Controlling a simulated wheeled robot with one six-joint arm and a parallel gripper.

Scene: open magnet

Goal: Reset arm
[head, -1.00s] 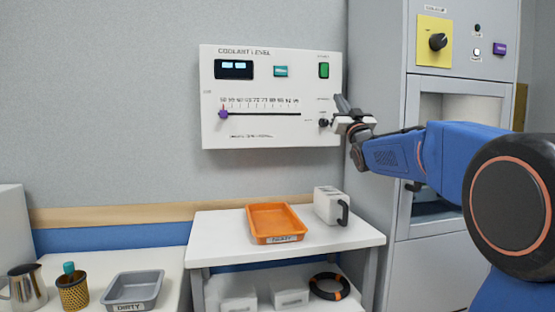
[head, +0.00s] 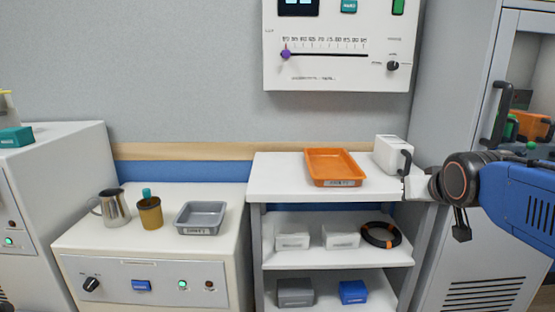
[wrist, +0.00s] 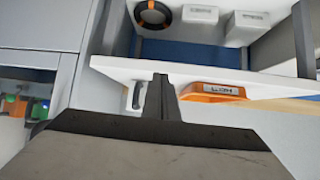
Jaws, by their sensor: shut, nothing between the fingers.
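My gripper (head: 416,186) is at the right in the head view, beside the front right corner of the white shelf unit (head: 280,185). My blue arm reaches it from the right edge. In the wrist view my gripper (wrist: 163,92) shows its dark fingers together with nothing between them. There the fingers overlap the edge of the shelf top in the picture; I cannot tell how near it they are.
A white box with a dark handle (head: 391,154) and an orange tray (head: 335,180) stand on the shelf top. The coolant panel (head: 335,72) hangs above. A grey cabinet (head: 455,90) is at the right. A low cabinet (head: 140,240) carries a jug, cup and grey tray.

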